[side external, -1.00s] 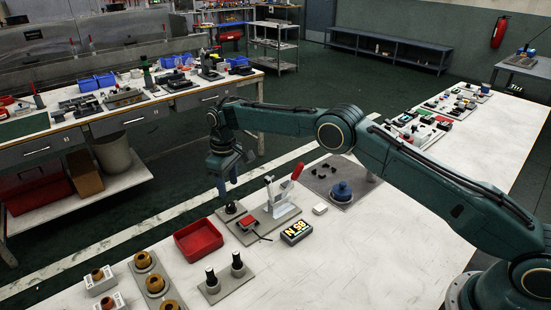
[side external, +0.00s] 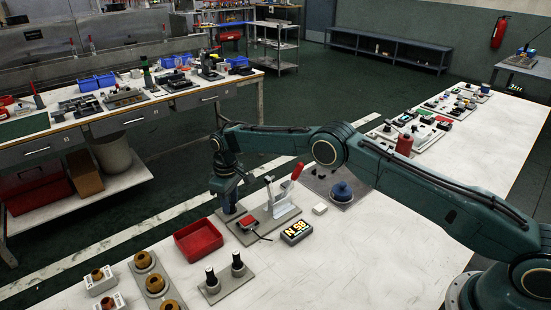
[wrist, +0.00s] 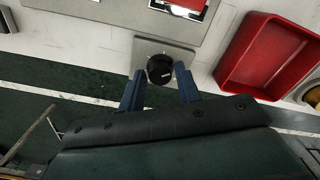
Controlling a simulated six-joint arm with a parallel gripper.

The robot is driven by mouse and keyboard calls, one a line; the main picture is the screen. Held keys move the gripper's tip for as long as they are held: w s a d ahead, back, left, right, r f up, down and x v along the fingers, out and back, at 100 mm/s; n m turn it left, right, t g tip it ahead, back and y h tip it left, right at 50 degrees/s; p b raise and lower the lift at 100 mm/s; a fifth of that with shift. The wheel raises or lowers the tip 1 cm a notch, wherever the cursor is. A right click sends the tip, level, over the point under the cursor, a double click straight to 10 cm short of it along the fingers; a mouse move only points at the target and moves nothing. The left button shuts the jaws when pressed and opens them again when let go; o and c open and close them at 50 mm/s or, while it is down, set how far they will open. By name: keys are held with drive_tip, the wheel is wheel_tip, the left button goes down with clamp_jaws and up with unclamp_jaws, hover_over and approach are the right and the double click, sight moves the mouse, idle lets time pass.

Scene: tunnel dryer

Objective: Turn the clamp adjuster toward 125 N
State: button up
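The clamp adjuster is a round black knob (wrist: 160,69) with a light pointer mark, on a small grey plate (wrist: 172,46). My gripper (wrist: 159,80) is open, with one blue finger on each side of the knob and small gaps seeming to remain. In the side external view my gripper (side external: 230,207) points down over the knob, mostly hiding it. The toggle clamp (side external: 281,203) with its red handle (side external: 297,171) stands on a grey plate beside it. A black display (side external: 296,232) shows yellow characters that look upside down, apparently 86 N.
A red tray (side external: 199,240) lies close to the knob; it also shows at the right of the wrist view (wrist: 262,55). A plate with two black-topped pegs (side external: 226,279) stands nearer the camera. A blue domed part (side external: 341,191) sits behind the display.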

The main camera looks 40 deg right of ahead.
drive_tip(key=c, duration=0.6)
drive_tip(key=shift+m, duration=1.5)
drive_tip(key=o, duration=1)
drive_tip(key=shift+r, duration=0.1)
